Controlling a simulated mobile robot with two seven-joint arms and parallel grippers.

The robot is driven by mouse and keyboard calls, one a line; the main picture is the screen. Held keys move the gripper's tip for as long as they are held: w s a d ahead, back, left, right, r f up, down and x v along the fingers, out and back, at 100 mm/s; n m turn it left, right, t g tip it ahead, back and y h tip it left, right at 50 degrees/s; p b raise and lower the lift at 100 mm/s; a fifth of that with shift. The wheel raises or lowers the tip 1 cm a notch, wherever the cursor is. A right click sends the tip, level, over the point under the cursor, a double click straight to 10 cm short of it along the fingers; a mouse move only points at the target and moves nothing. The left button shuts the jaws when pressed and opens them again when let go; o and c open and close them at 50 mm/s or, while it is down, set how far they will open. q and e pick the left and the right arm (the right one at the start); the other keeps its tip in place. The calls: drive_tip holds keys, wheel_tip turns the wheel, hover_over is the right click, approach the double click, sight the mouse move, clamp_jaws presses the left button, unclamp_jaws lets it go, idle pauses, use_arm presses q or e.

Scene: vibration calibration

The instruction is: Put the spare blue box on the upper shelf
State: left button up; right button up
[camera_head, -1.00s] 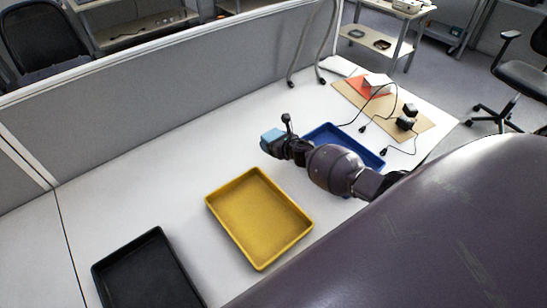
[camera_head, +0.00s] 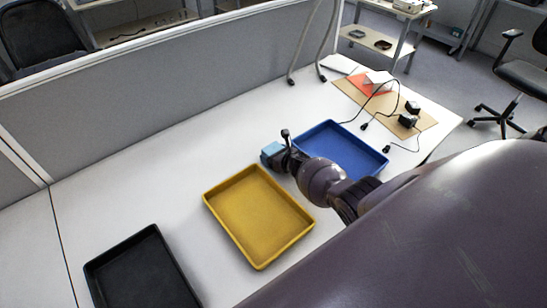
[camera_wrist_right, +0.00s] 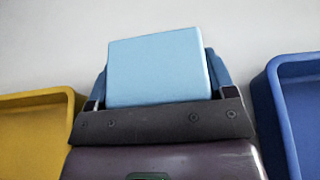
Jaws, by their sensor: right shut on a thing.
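The light blue box (camera_head: 271,150) is held at the tip of my right gripper (camera_head: 279,155), between the yellow tray and the blue tray in the head view. In the right wrist view the box (camera_wrist_right: 158,68) sits between the two fingers of my right gripper (camera_wrist_right: 160,88), which is shut on it. A pale surface lies beyond it; I cannot tell how high the box is above the table. My left gripper is not in view. A shelf unit (camera_head: 399,48) with small items on its levels stands in the back right; I cannot tell whether it is the task's shelf.
A yellow tray (camera_head: 222,232), a blue tray (camera_head: 373,153) and a black tray (camera_head: 104,259) are on the white table (camera_head: 150,180). A brown board (camera_head: 350,91) with cables and small black devices lies at the right. A grey partition (camera_head: 180,88) runs behind the table.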

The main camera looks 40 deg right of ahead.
idle(0.3)
drive_tip(key=shift+f, duration=0.1)
drive_tip(key=o, duration=1.1)
